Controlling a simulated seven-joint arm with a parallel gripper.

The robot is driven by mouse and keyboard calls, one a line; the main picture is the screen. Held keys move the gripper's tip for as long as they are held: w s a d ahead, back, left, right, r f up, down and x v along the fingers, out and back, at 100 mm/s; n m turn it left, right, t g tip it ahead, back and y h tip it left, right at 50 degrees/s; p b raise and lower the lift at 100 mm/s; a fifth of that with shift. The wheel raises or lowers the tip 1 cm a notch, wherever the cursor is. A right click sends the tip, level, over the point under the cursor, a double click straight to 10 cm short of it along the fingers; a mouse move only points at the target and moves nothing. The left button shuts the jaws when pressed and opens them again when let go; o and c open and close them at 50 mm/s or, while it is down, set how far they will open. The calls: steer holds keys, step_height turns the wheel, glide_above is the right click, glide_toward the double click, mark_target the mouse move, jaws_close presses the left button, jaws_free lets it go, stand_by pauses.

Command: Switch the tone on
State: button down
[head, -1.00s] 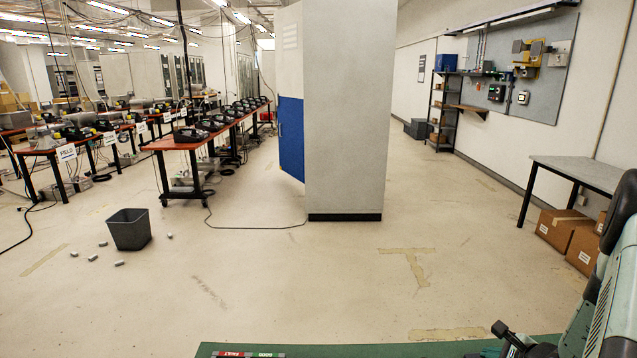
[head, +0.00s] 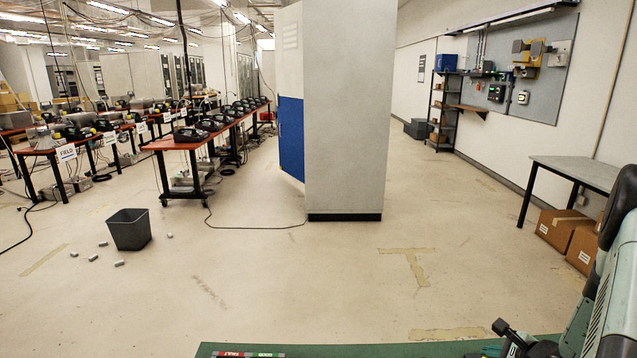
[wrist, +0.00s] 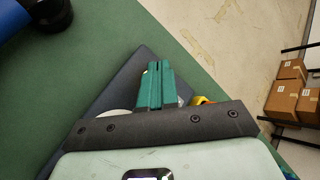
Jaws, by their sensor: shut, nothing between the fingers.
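My gripper (wrist: 155,85) shows in the wrist view with its two green fingers together and nothing between them. It is over a dark slate-blue object (wrist: 120,82) on a green surface (wrist: 95,50); I cannot tell whether they touch. A white rounded part (wrist: 114,113) and a small yellow-orange part (wrist: 203,101) show beside the fingers, partly hidden by the gripper's dark bar. I cannot make out a tone switch in either view.
A black and blue rounded object (wrist: 45,14) stands at the wrist view's upper left. Cardboard boxes (head: 556,228) sit under a grey table (head: 578,172) to the right. Open floor lies beyond the bench.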

steer(key=shift+r, duration=2.95)
